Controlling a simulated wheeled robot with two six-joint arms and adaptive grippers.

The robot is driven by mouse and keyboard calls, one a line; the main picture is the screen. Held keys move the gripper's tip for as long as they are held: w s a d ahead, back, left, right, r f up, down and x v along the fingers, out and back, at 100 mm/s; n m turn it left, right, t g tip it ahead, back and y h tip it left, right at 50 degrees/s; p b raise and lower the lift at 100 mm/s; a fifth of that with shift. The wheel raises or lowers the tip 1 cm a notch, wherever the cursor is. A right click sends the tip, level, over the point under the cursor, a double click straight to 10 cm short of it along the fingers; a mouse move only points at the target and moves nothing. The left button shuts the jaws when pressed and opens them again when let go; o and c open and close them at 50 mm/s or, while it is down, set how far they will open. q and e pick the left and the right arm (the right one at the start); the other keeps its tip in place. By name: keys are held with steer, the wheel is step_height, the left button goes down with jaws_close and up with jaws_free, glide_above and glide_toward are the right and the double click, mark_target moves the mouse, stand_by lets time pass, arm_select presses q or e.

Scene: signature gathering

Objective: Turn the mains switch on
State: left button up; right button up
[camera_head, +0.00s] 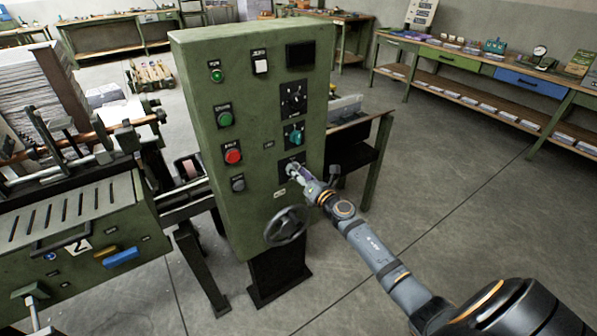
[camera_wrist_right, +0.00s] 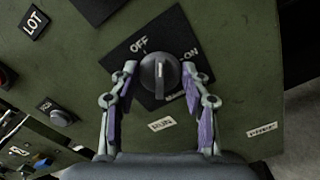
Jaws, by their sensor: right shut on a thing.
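The mains switch (camera_wrist_right: 160,73) is a dark round knob with a raised bar on a black plate marked OFF and ON. Its pale mark points up in the right wrist view, between the two words. In the head view, my right gripper (camera_head: 293,172) reaches the lowest black plate on the front of the green control cabinet (camera_head: 255,120) and mostly hides the knob. My left gripper is not in view.
Above the gripper are a teal knob (camera_head: 294,136) and a black dial (camera_head: 292,98). A handwheel (camera_head: 286,226) juts out below. Green and red buttons (camera_head: 232,157) line the cabinet's left side. Machinery stands at left; the floor at right is open.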

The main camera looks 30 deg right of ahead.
steer(key=m, duration=0.3)
steer(key=m+p, duration=0.1)
steer(key=m, duration=0.3)
steer(key=m+p, duration=0.1)
steer(key=m, duration=0.3)
steer(key=shift+d+f, duration=0.15)
steer(key=shift+f, duration=0.1)
steer(key=shift+p, duration=0.3)
steer(key=o, duration=1.1)
steer(key=shift+o, duration=0.2)
steer(key=shift+s, duration=0.1)
steer(key=s, duration=1.1)
steer(key=shift+s+d, duration=0.4)
steer(key=shift+d, duration=0.05)
